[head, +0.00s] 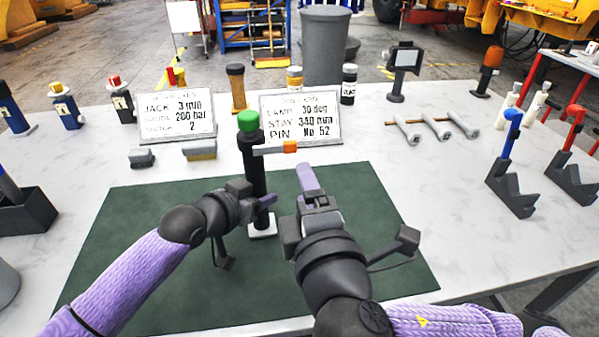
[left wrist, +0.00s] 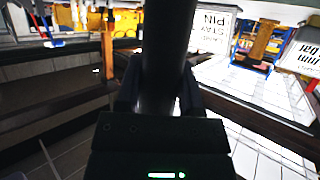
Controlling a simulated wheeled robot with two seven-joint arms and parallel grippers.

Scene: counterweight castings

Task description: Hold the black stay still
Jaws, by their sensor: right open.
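The black stay (head: 257,178) stands upright on a small white base (head: 262,228) on the green mat (head: 120,240). It has a green knob (head: 248,121) on top and a grey side arm with an orange end (head: 290,147). My left gripper (head: 262,204) is at the stay's lower half. In the left wrist view the black post (left wrist: 168,60) rises between its fingers (left wrist: 160,95), which sit close against both sides. My right gripper (head: 308,180) is open and empty, right of the stay and below the orange end.
Two cards, one with jack figures (head: 178,114) and one with stay and pin figures (head: 301,117), stand behind the mat. Angled holders with a blue lever (head: 511,135) and a red lever (head: 574,128) stand at right. The mat's left part is clear.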

